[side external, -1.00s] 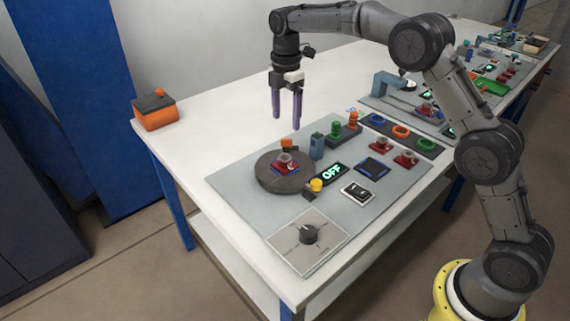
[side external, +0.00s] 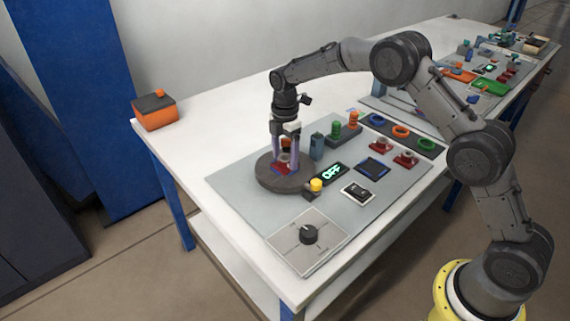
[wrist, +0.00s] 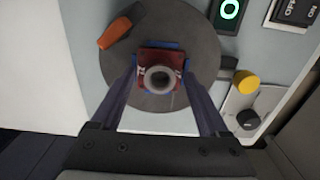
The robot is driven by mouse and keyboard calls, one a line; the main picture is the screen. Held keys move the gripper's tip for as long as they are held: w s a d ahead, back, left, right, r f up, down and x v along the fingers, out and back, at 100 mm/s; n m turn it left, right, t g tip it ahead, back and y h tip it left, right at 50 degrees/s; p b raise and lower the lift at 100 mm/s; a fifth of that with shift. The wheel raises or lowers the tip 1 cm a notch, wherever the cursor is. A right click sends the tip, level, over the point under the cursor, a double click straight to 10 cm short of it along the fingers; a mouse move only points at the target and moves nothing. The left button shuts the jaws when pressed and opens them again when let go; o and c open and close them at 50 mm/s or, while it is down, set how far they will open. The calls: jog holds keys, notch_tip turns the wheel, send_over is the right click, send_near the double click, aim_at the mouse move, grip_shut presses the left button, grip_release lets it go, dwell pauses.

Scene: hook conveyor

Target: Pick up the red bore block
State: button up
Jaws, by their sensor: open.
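The red bore block (wrist: 160,57) sits on a blue-edged square on the round dark turntable (wrist: 203,38). It has a grey ring with a dark bore on top. In the side external view the block (side external: 283,169) is partly hidden by my fingers. My gripper (side external: 285,160) is lowered over the turntable with its purple fingers pointing down. In the wrist view my gripper (wrist: 159,82) is open, with one finger on each side of the block. I cannot tell whether the fingers touch it.
Two more red blocks (side external: 381,146) (side external: 406,158) lie to the right.

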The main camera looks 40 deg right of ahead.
jog(key=shift+f, duration=0.15)
grip_shut()
dwell(0.6)
